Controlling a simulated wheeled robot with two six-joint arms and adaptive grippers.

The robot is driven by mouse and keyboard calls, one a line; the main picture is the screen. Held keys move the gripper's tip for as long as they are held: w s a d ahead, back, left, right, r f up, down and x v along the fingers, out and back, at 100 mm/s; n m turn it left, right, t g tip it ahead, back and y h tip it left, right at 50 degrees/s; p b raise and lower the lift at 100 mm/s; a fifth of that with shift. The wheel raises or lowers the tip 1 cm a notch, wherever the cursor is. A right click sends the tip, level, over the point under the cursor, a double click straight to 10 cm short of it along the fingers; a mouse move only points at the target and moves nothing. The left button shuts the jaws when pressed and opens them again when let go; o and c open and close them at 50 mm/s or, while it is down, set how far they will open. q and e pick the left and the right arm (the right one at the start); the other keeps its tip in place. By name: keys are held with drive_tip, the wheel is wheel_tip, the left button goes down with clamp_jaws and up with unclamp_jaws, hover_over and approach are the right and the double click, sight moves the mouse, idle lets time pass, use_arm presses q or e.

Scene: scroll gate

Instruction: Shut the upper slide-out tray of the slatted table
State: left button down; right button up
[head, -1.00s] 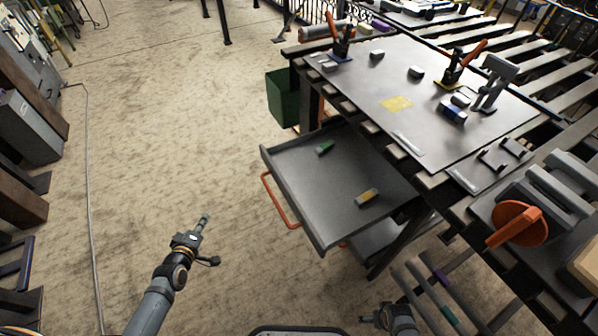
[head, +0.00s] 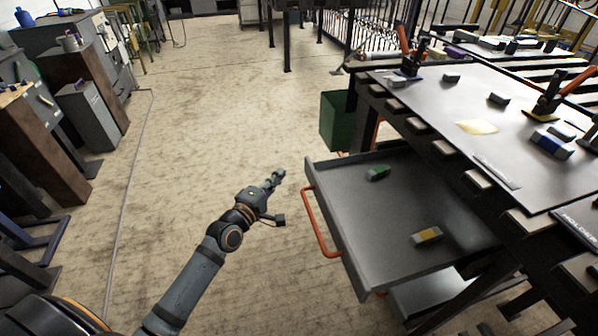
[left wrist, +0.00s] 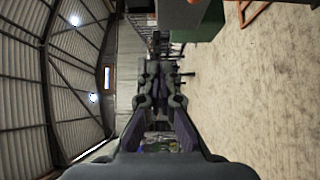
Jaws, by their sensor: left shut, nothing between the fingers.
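The upper slide-out tray (head: 395,225) of the slatted table (head: 455,150) is pulled out to the left in the head view. An orange handle (head: 318,224) runs along its front wall. A green-marked block (head: 377,173) and a yellow-marked block (head: 427,235) lie in it. My left gripper (head: 276,176) is shut and empty, in the air left of the tray's far front corner, apart from the handle. In the left wrist view the left gripper's fingers (left wrist: 158,85) point away from the camera. My right gripper is not in view.
A lower tray (head: 435,290) shows beneath the upper one. A green bin (head: 347,122) stands beyond the tray by the table leg. Cabinets (head: 90,115) line the left side. The floor (head: 200,150) left of the tray is clear.

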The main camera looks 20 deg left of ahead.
use_arm(q)
drive_tip(key=w+d+b, duration=0.2)
drive_tip(key=w+d, duration=0.2)
drive_tip(key=w, duration=0.2)
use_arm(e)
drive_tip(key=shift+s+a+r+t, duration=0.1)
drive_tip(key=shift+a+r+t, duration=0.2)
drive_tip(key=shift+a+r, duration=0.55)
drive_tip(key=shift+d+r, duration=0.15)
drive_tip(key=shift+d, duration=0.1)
